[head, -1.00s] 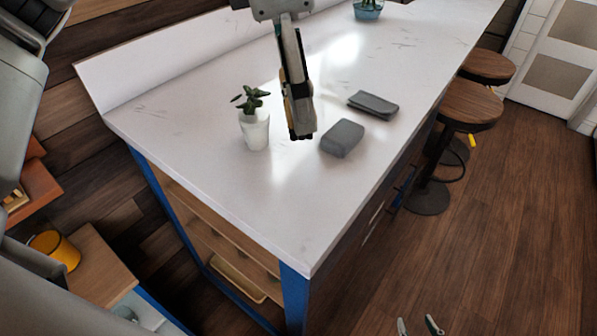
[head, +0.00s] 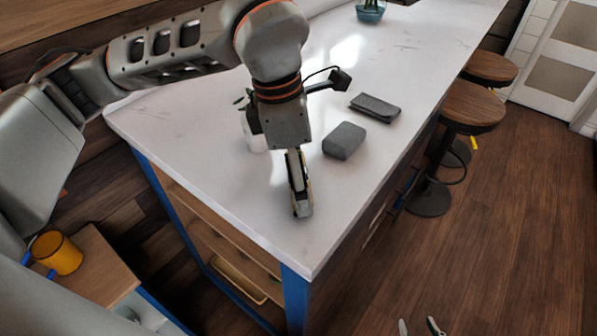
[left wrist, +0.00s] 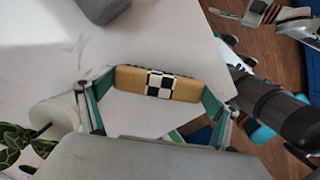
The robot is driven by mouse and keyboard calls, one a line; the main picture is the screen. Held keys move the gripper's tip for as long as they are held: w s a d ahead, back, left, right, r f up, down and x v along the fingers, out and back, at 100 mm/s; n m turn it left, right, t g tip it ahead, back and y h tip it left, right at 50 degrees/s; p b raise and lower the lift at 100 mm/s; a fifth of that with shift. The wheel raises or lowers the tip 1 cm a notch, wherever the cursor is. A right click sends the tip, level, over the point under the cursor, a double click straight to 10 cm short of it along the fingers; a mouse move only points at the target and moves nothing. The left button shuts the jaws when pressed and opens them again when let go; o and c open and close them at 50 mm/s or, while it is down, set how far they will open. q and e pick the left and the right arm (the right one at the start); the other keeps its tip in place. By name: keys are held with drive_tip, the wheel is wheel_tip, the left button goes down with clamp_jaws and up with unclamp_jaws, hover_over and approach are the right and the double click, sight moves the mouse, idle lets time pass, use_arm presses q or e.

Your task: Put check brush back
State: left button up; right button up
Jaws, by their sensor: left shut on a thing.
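The check brush (left wrist: 188,88) shows in the left wrist view as a tan bar with a black-and-white checked band at its middle. My left gripper (left wrist: 157,84) is shut on it, one finger at each end. In the head view my left gripper (head: 301,212) points down over the near end of the white counter (head: 235,205); the brush is mostly hidden there. I cannot tell its height above the counter. My right gripper (head: 419,327) is at the bottom edge of the head view, its two fingertips apart with nothing between them.
A grey block (head: 344,141) and a flat grey case (head: 375,107) lie on the counter beyond the gripper. A potted plant (left wrist: 52,118) stands nearby, partly hidden by my arm in the head view. Stools (head: 470,107) stand at right. The counter's near corner is clear.

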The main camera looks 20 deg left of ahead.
use_arm(q)
drive_tip(key=shift+f, duration=0.15)
drive_tip(key=o, duration=0.9)
drive_tip(key=shift+c, duration=0.2)
wheel_tip(320, 180, up, 12)
drive_tip(key=a, duration=0.1)
drive_tip(key=shift+s+a+b, duration=0.3)
drive_tip(key=shift+s+b, duration=0.1)
drive_tip(key=shift+b, duration=0.05)
